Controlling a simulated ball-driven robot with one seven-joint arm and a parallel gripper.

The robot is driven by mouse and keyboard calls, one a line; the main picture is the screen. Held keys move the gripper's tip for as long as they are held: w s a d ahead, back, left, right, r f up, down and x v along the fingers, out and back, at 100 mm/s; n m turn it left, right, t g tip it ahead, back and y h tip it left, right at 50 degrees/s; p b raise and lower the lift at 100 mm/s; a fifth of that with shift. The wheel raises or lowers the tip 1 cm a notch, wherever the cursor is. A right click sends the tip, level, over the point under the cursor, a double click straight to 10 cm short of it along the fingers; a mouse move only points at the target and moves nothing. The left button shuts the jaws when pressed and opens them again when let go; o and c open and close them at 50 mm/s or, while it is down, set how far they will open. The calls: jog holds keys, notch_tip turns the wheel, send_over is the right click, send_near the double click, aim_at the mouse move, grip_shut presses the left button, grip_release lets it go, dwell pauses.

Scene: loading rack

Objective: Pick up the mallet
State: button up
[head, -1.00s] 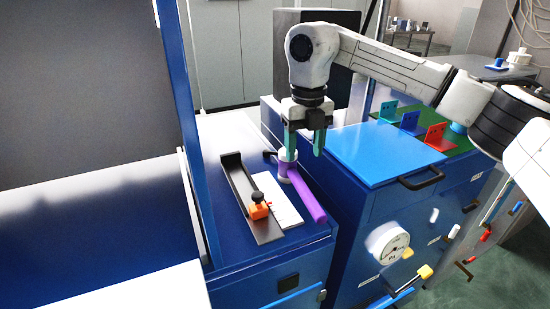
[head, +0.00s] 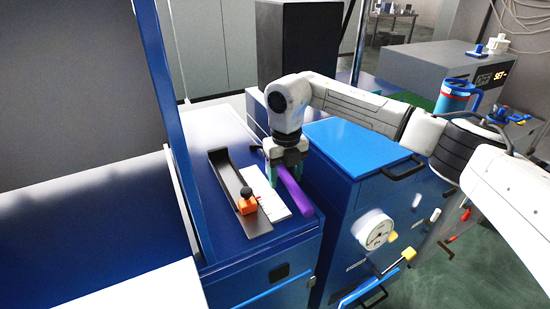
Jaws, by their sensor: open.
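The mallet (head: 294,192) has a purple handle and lies on the blue cabinet top, to the right of a white plate. Its near end points toward the cabinet's front right corner. My gripper (head: 284,176) is lowered over the far part of the mallet, with a teal finger showing on each side of it. The fingers are apart, and I cannot tell whether either touches the mallet. My gripper hides the mallet's far end and head.
A black tray (head: 226,172) with an orange clamp (head: 246,206) lies left of the white plate (head: 264,191). A blue post (head: 165,110) rises at the left. A higher blue cabinet (head: 352,147) with a black handle stands close on the right.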

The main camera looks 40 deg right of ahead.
jog(key=shift+f, duration=0.2)
grip_shut()
dwell(0.4)
jog(key=shift+r, duration=0.1)
